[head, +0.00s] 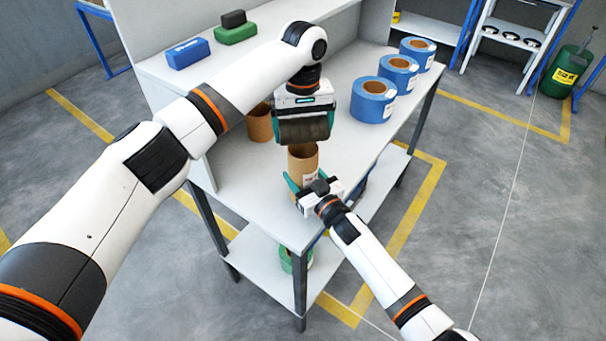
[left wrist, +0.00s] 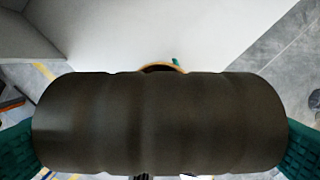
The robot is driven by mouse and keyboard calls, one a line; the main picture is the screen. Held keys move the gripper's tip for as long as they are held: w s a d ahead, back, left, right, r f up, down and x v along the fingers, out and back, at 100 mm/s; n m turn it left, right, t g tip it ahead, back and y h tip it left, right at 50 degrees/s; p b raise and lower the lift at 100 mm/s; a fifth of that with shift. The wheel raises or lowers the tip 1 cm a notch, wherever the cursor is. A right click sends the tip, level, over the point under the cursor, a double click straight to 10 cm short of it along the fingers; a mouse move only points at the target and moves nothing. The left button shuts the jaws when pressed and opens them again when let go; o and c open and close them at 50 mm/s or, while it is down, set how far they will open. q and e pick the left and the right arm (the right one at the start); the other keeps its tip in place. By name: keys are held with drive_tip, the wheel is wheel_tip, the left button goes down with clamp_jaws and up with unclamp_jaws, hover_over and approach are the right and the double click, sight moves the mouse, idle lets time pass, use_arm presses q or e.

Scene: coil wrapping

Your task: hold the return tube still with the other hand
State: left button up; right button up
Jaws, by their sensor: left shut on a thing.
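My left gripper (head: 304,130) is shut on a dark, ribbed roll (head: 305,127), held sideways above the table. The roll fills the lower left wrist view (left wrist: 160,122), with a teal finger at each end. A tan cardboard tube (head: 303,160) stands upright on the table, just below and nearer than the roll; only a bit of its rim shows behind the roll in the left wrist view (left wrist: 160,67). My right gripper (head: 308,183) is low at the tube, its teal fingers on either side. Whether they press on the tube is unclear, as its lower part is hidden.
Another tan tube (head: 259,123) stands farther back on the white table (head: 235,168). Several blue rolls (head: 373,100) line the right edge. A blue box (head: 187,54) and a green box (head: 235,33) lie on the upper shelf.

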sight(303, 120)
use_arm(q)
drive_tip(key=shift+f, duration=0.7)
drive_tip(key=o, duration=0.8)
drive_tip(key=shift+r, duration=0.1)
wheel_tip(303, 120, up, 12)
drive_tip(key=shift+f, duration=0.1)
drive_tip(key=shift+c, duration=0.2)
